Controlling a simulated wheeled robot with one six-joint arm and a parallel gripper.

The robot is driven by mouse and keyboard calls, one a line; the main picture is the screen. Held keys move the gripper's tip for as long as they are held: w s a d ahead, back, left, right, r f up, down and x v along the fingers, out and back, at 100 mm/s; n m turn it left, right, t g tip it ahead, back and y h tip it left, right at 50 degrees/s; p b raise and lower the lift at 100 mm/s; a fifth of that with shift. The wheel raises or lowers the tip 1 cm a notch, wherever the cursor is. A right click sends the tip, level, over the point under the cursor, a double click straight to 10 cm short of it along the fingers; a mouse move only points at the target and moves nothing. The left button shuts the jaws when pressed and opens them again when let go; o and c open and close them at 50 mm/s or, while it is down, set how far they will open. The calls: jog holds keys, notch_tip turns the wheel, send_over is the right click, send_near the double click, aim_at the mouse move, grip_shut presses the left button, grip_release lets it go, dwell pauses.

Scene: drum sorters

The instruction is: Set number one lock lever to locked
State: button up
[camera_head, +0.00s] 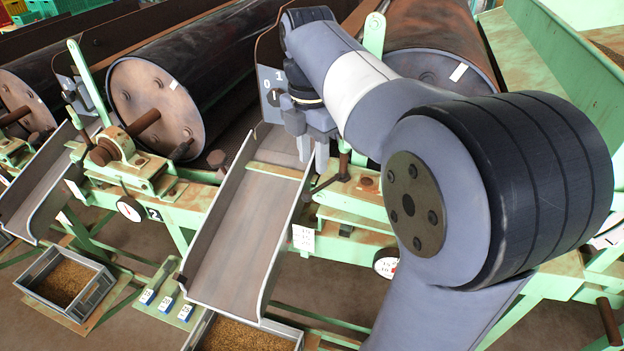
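The drum sorter at the right (440,68) is partly hidden behind my arm, and its number is not visible. A dark lever (325,184) with a rod and a knobbed end sits on its green frame, just below and right of my gripper. I cannot tell its lock state. A green upright handle (374,35) rises behind my arm. My gripper (313,158) points down above the upper end of the grey chute. Its two fingers are apart with nothing visible between them, and I cannot tell whether they touch the lever.
The middle sorter (160,105) bears a 2 label (153,214). The grey chute (240,240) slopes towards a grain crate (195,335). Another grain crate (45,303) stands at the left. Blue-and-white tags (165,303) lie between.

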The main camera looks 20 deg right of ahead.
aim_at(314, 190)
notch_tip(314, 190, down, 6)
jog(key=shift+s+f, duration=0.15)
jog(key=shift+f, duration=0.1)
jog(key=shift+d, duration=0.1)
grip_shut()
dwell(0.5)
